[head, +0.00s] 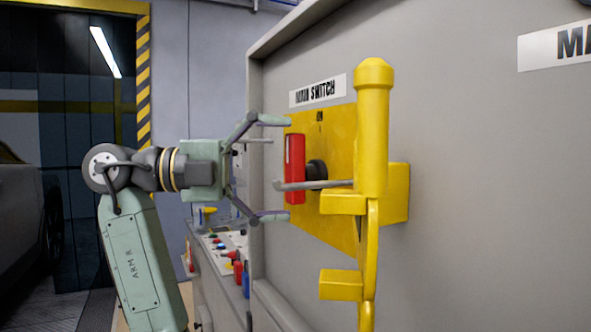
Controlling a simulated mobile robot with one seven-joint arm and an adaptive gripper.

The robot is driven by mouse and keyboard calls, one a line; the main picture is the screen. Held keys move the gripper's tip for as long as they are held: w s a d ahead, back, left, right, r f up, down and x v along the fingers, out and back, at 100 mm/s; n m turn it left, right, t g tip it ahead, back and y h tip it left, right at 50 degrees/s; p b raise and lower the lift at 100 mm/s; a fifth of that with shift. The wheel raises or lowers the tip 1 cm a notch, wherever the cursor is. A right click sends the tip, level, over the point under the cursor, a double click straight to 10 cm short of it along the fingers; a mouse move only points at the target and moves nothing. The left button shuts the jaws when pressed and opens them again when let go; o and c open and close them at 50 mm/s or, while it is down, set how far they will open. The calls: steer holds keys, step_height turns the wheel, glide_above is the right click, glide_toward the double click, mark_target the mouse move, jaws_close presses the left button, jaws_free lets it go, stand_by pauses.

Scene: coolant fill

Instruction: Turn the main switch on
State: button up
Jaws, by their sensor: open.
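The main switch has a red handle (294,168) on a black hub (316,171), set on a yellow plate (330,128) on a grey cabinet. The handle stands upright. A label (318,91) reading "MAIN SWITCH" is above it, and a small mark, likely "ON", is at the plate's top. My gripper (273,168) is open and comes from the left. Its two fingers are spread above and below, pointing at the red handle. The upper fingertip is near the plate's top left, the lower one below the handle. I cannot tell whether they touch anything.
A yellow post with brackets (372,130) stands in front of the plate's right side, with a grey rod (310,185) crossing before the handle. A bench (225,250) with several coloured items lies below left. A dark car (25,215) is at far left.

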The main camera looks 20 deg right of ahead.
steer(key=w+a, duration=0.2)
steer(key=a, duration=0.8)
